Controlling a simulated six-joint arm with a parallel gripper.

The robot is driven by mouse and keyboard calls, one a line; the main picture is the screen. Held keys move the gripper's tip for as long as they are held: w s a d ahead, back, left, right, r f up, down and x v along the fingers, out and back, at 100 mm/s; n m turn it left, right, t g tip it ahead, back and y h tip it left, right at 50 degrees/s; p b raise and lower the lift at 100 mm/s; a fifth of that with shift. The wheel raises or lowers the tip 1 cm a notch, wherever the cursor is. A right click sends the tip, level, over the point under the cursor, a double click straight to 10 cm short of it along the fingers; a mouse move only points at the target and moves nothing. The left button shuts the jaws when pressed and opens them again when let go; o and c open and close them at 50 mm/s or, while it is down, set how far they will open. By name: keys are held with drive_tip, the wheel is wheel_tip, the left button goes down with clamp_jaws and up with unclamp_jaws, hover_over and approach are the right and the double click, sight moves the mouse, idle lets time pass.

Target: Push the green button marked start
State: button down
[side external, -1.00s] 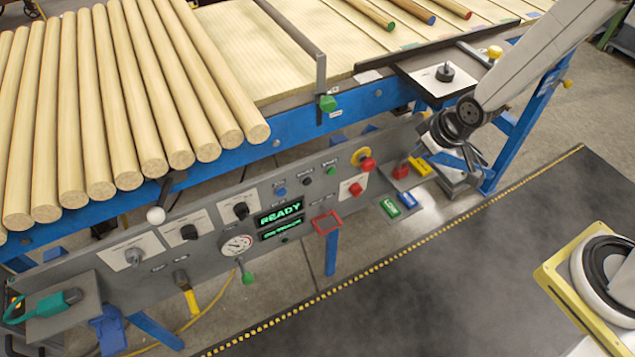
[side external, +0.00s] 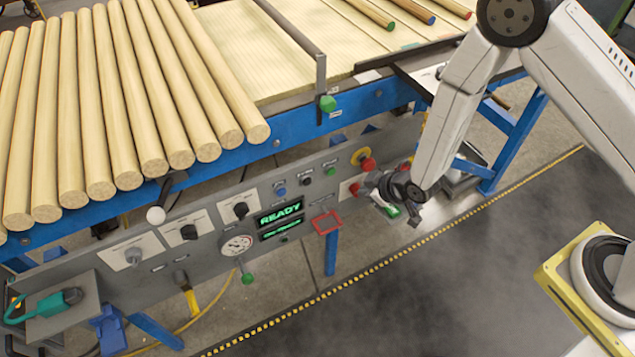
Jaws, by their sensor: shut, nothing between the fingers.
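The green button (side external: 330,171) is a small round cap near the top right of the grey control panel, right of a black and a blue button. Its small label is too blurred to read surely. My gripper (side external: 413,218) is shut and empty, low in front of the panel's right end. It is to the right of and below the green button, clearly apart from it. My wrist partly hides the fingers and the small coloured blocks behind them. The button's face is unobstructed.
A red mushroom button on a yellow ring (side external: 363,158) sits between the green button and my arm. A red square frame (side external: 327,223) stands out below. The display (side external: 280,212) reads READY. Wooden rods (side external: 120,110) lie above the blue rail (side external: 290,138).

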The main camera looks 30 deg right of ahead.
sight(331, 171)
drive_tip(key=shift+n+t+y, duration=0.3)
drive_tip(key=shift+n+t, duration=0.2)
drive_tip(key=shift+n, duration=0.1)
drive_tip(key=shift+s+a+f, duration=0.15)
drive_tip(key=shift+a+f, duration=0.15)
drive_tip(key=shift+f, duration=0.4)
drive_tip(key=shift+s+a+f, duration=0.1)
drive_tip(key=shift+a+f, duration=0.25)
drive_tip(key=shift+f, duration=0.3)
drive_tip(key=shift+s+a+f, duration=0.15)
drive_tip(key=shift+a+f, duration=0.15)
drive_tip(key=shift+f, duration=0.4)
drive_tip(key=shift+w, duration=0.15)
drive_tip(key=w, duration=0.8)
drive_tip(key=shift+w, duration=0.25)
